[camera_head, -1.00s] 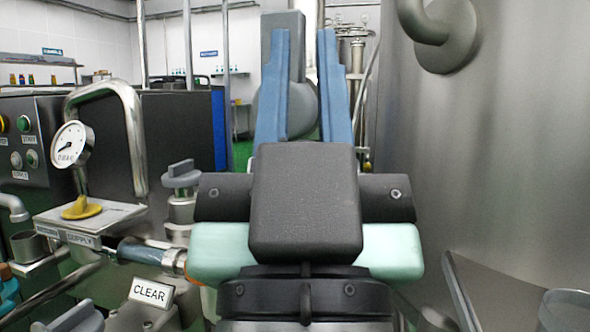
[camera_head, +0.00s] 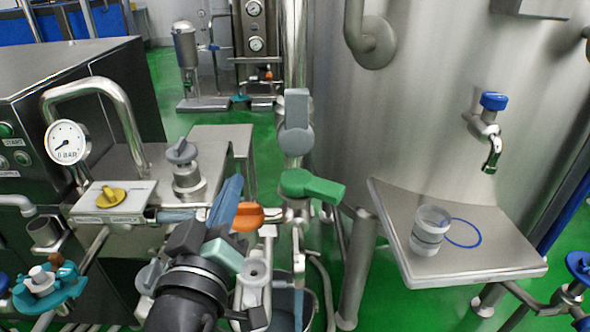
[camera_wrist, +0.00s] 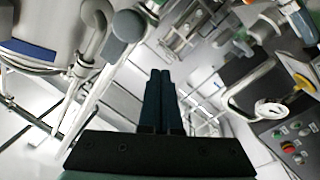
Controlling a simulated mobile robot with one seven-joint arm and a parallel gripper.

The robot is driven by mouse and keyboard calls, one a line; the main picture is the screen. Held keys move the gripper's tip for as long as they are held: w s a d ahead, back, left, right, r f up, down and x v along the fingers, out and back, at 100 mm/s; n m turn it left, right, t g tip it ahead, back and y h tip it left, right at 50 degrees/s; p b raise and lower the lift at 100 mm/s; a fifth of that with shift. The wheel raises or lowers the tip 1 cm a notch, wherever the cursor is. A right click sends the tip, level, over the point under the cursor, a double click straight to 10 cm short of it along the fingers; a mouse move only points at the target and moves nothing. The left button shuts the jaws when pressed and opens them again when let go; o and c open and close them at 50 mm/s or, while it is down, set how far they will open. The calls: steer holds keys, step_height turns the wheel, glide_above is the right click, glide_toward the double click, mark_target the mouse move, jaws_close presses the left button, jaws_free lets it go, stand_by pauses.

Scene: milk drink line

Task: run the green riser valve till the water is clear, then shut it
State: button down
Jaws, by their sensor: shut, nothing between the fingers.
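The green riser valve handle (camera_head: 312,186) sits on the vertical riser pipe in the middle of the head view, its lever pointing right. My gripper (camera_head: 236,182) is left of it, its blue fingers together and empty, pointing up and away. An orange handle (camera_head: 248,214) lies close beside the fingers; I cannot tell whether they touch. In the wrist view my gripper (camera_wrist: 160,74) also shows with its fingers closed and nothing between them. A bucket (camera_head: 283,310) stands below the riser, partly hidden by pipework. I cannot make out any water or its colour.
A grey lever (camera_head: 296,112) stands on the riser above the green handle. At left are a gauge (camera_head: 67,141) reading near 0 bar and a yellow knob (camera_head: 111,196). At right a clear cup (camera_head: 430,229) stands on a steel shelf (camera_head: 470,262) below a blue-topped tap (camera_head: 492,104).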

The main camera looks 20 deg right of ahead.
steer(key=s+d+f+n+g+h+p, duration=0.25)
steer(key=s+f+g+p, duration=0.2)
steer(key=p, duration=0.25)
steer(key=n+h+p, duration=0.3)
steer(key=n+p, duration=0.1)
steer(key=p, duration=0.1)
glide_toward(335, 201)
steer(key=w+d, duration=0.1)
steer(key=w, duration=0.1)
steer(key=w+d, duration=0.1)
steer(key=w, duration=0.1)
steer(key=w+d+p, duration=0.1)
steer(key=w, duration=0.1)
steer(key=shift+w+d, duration=0.2)
steer(key=shift+d, duration=0.05)
steer(key=shift+d+r+n+t+y, duration=0.1)
steer(key=shift+d+n+t+y, duration=0.25)
steer(key=shift+n+y, duration=0.2)
steer(key=shift+w+d+n+t+y+p, duration=0.1)
steer(key=shift+d+n+t+y+p, duration=0.15)
steer(key=shift+d+n+t+y, duration=0.3)
steer(key=shift+d+n+t+y+p, duration=0.25)
steer(key=shift+n+t+y, duration=0.15)
steer(key=shift+y, duration=0.35)
steer(key=shift+w+d, duration=0.55)
steer(key=shift+d, duration=0.3)
